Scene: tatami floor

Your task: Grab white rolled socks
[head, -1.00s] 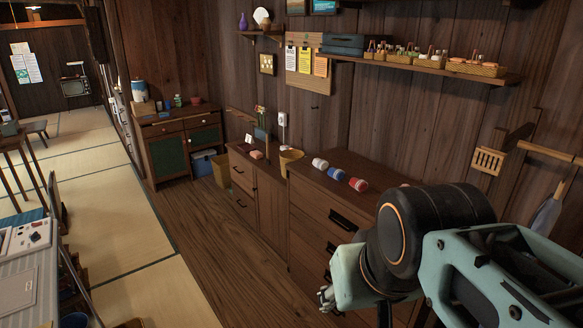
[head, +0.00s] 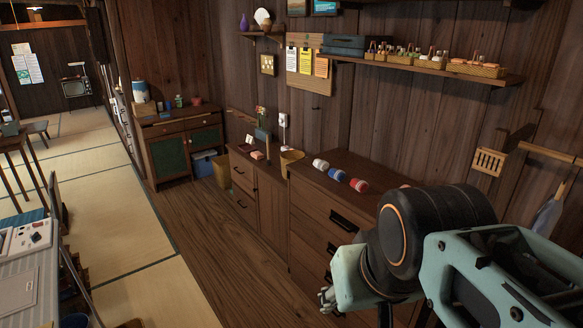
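The white rolled socks (head: 320,164) lie on top of the wooden dresser along the wall. Blue rolled socks (head: 337,175) and red rolled socks (head: 358,185) lie in a row to their right. My gripper (head: 327,298) shows only in part, at the lower middle in front of the dresser drawers. It is below and apart from the socks. My arm hides most of it, so I cannot tell whether its fingers are open or shut.
A wall shelf (head: 430,68) holds several baskets above. A table (head: 22,275) is at the left. The wooden floor (head: 200,240) between is clear.

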